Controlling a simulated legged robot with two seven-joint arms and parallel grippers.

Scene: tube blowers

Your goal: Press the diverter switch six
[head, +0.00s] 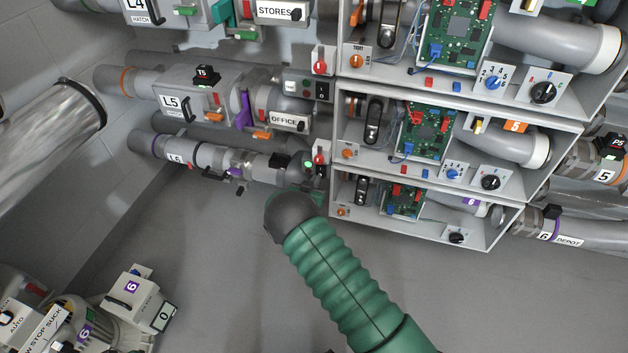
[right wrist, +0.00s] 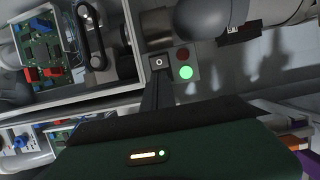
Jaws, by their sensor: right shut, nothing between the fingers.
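The row-six switch panel sits at the right end of the L6 pipe (head: 180,153). In the right wrist view its black switch (right wrist: 158,62) is marked with a light ring or O, beside a lit green lamp (right wrist: 186,72) and a dark red lamp (right wrist: 182,53). The green lamp also glows in the head view (head: 308,164). My right gripper (right wrist: 157,83) is shut and empty, its narrow dark fingertips at the lower edge of the switch. I cannot tell whether they touch it. In the head view my wrist and green arm hide most of the gripper. My left gripper is out of view.
Open boxes with green circuit boards (head: 403,200) and knobs stand right of the panel. The L5 pipe (head: 170,95) runs above. A blower unit (head: 130,300) marked 6, with a display reading 0, stands lower left. The floor below the pipes is clear.

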